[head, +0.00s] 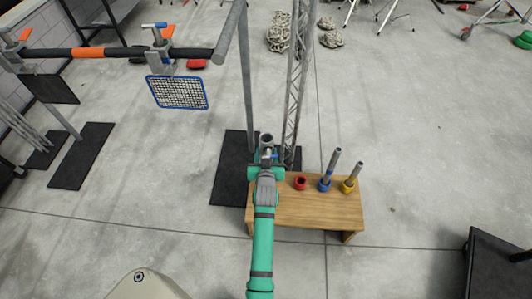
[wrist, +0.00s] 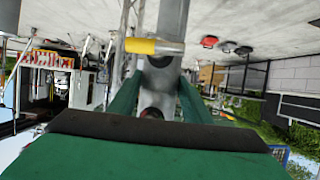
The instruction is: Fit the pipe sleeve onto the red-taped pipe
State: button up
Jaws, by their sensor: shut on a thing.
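My gripper (head: 267,157) is at the end of my green arm, over the left end of the wooden bench. It is shut on a grey tube, which I take to be the pipe sleeve (head: 266,138); its open round end faces up. In the wrist view the grey tube (wrist: 172,22) stands between my green fingers. A small red patch shows low between the fingers in that view; I cannot tell what it belongs to. I cannot make out the red-taped pipe for certain.
The wooden bench (head: 300,212) carries an empty red holder (head: 300,183), a blue holder (head: 324,185) and a yellow holder (head: 347,186), the last two with grey tubes. A lattice truss (head: 297,80) and a grey post (head: 247,85) rise behind. A black-and-orange bar (head: 90,52) hangs upper left.

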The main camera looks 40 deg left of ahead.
jog(key=shift+f, duration=2)
jog(key=shift+f, duration=0.5)
jog(key=o, duration=1.6)
jog(key=shift+s+f, duration=0.1)
jog(key=shift+f, duration=0.05)
jog(key=v, duration=1)
jog(key=shift+s+d, duration=0.2)
jog(key=shift+d, duration=0.05)
jog(key=shift+r, duration=0.25)
